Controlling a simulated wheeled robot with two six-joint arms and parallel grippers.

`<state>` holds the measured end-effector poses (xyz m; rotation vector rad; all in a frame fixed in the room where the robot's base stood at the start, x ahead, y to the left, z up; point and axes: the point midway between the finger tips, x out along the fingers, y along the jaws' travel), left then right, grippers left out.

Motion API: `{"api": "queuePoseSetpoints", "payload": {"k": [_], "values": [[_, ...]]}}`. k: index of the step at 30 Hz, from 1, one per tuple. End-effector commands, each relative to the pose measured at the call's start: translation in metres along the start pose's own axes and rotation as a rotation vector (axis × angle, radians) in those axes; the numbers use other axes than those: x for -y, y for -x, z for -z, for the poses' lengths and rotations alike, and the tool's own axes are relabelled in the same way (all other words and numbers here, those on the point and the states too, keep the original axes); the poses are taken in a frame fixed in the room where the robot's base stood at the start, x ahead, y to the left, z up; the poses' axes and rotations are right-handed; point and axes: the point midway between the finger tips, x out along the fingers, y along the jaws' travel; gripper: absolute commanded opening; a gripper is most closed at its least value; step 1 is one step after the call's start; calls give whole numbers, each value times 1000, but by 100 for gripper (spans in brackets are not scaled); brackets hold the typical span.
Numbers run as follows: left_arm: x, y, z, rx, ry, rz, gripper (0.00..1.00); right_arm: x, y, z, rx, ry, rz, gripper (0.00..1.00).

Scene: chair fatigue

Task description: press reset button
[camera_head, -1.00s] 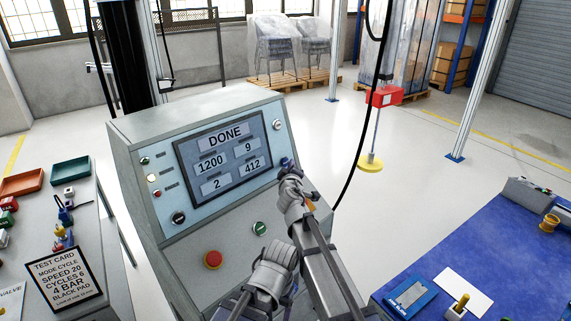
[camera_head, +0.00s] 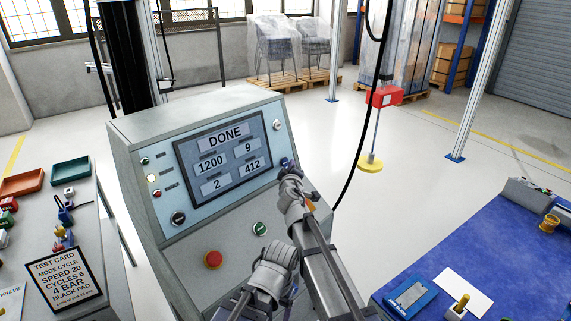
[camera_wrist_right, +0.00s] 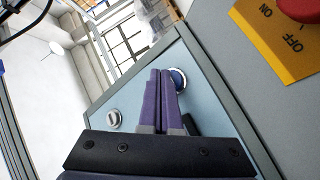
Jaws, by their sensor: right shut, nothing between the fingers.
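The grey control console (camera_head: 205,105) stands in front of me. Its screen (camera_head: 225,155) reads DONE, with 1200, 9, 2 and 412 below. A round blue button (camera_wrist_right: 178,79) with a pale rim sits on the light-blue panel in the right wrist view. I see no reset label on it. My right gripper (camera_head: 287,167) is shut and empty at the right side of the panel. In the wrist view, its purple fingertips (camera_wrist_right: 165,74) are right beside the blue button and overlap its edge. I cannot tell whether they touch it. My left gripper is not in view.
A blue-topped table (camera_head: 480,240) stands right, and a black cable (camera_head: 356,160) hangs nearby.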

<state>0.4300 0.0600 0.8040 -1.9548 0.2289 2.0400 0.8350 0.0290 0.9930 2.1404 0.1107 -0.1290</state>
Motion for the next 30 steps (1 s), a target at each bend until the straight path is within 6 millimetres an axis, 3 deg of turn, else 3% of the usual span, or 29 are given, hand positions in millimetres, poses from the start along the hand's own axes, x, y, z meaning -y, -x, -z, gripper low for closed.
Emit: {"api": "queuePoseSetpoints", "payload": {"k": [30], "values": [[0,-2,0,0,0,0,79,4,-6,4,0,0,0,0]]}}
